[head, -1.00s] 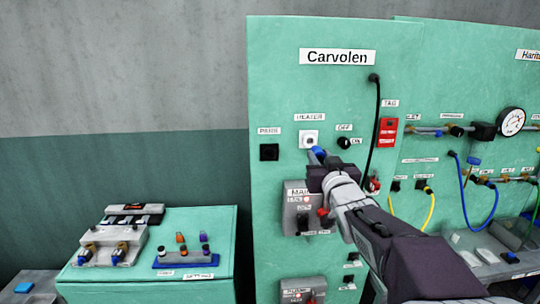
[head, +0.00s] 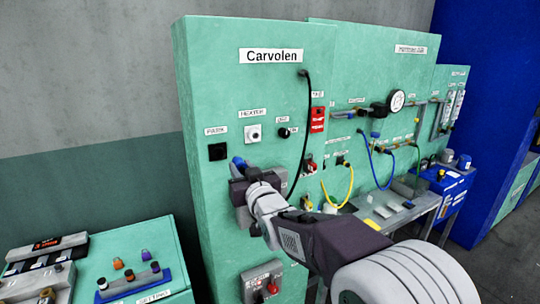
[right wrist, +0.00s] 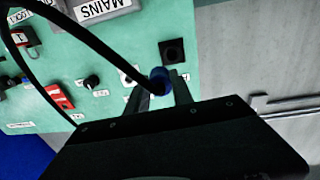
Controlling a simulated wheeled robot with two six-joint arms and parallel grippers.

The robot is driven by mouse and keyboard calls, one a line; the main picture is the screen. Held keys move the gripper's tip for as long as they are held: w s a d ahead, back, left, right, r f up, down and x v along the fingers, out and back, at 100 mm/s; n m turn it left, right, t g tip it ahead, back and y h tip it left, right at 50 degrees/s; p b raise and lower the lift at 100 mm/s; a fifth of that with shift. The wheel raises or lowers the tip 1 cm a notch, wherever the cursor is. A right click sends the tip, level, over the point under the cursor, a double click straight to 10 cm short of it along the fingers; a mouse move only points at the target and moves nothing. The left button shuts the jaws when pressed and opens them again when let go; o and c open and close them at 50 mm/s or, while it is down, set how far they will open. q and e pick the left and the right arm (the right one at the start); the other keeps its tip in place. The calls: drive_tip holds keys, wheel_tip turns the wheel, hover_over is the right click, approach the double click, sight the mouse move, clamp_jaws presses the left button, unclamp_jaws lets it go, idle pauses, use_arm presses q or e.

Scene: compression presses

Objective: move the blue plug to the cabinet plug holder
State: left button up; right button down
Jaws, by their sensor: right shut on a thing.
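The blue plug (head: 238,162) is in the jaws of my right gripper (head: 240,178), in front of the green Carvolen cabinet (head: 262,98). In the right wrist view the plug (right wrist: 160,80) sits between the two fingers, which are shut on it. In the head view it shows below the white HEATER socket (head: 254,133) and lower right of a black square socket (head: 217,151). This black socket (right wrist: 173,51) is close to the plug in the wrist view. I cannot tell which fitting is the plug holder. My left gripper is out of view.
A black cable (head: 306,120) hangs from the cabinet and passes behind my right arm. A red switch box (head: 317,119) and a black knob (head: 284,132) are to the right. A low green bench (head: 112,258) stands at lower left.

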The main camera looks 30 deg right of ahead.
drive_tip(key=shift+a+f+n+y, duration=0.3)
drive_tip(key=shift+a+f+y, duration=0.2)
drive_tip(key=shift+a+y, duration=0.25)
drive_tip(key=shift+d, duration=0.25)
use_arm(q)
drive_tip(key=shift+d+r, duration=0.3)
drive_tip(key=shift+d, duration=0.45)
use_arm(e)
drive_tip(key=w, duration=0.3)
drive_tip(key=w+a, duration=0.1)
drive_tip(key=w, duration=0.1)
drive_tip(key=shift+w+a, duration=0.1)
drive_tip(key=shift+w, duration=0.3)
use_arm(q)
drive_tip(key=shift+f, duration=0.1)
